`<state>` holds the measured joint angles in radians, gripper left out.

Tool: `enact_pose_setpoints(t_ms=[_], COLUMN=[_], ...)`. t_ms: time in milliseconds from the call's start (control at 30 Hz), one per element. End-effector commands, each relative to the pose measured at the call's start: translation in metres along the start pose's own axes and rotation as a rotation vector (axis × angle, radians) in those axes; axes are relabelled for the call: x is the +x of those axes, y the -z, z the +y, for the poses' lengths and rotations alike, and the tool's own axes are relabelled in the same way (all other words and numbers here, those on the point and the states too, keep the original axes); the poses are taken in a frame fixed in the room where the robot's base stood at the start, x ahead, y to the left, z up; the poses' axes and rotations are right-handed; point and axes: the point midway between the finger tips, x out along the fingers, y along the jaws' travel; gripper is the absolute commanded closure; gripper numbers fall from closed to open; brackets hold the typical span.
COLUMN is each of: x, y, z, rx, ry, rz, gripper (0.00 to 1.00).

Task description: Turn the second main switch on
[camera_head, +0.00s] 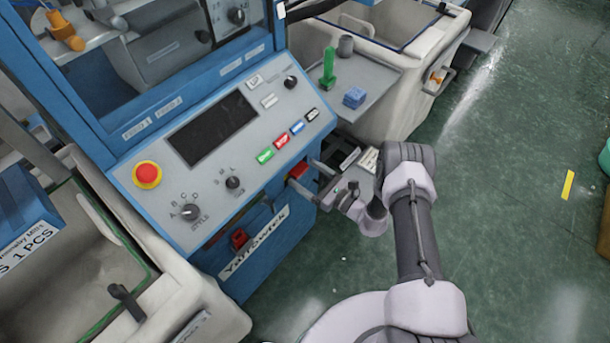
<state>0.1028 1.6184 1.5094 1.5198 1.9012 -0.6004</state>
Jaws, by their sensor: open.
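A red switch (298,170) sits on the blue front of the machine, below the right end of the sloped control panel. My gripper (302,174) is open, reaching in from the right, with its fingertips close to this switch, one on each side in the picture. I cannot tell whether they touch it. Another red switch (238,240) sits further left on the same front, above the white name label. The picture does not tell which is the second main switch. The on or off position of either switch is too small to read.
The grey control panel (203,227) carries a red emergency button (147,174), dark knobs, a dark screen (212,128) and coloured buttons. A grey side shelf (375,75) holds a green object (328,70) and a blue block (354,97). Green floor (500,200) at right is mostly clear.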

Motion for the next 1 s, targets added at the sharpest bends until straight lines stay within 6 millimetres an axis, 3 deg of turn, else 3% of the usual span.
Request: enact_pose_setpoints(t_ms=[367,667,1000], x=[0.0082,0.0078,0.0079], y=[-0.0005,-0.0003,0.0013], z=[0.0003,0.0004,0.0001], rx=[0.001,0.001,0.061], ry=[0.0,0.0,-0.001], rz=[0.0,0.001,0.001], gripper=[0.2,0.79,0.8])
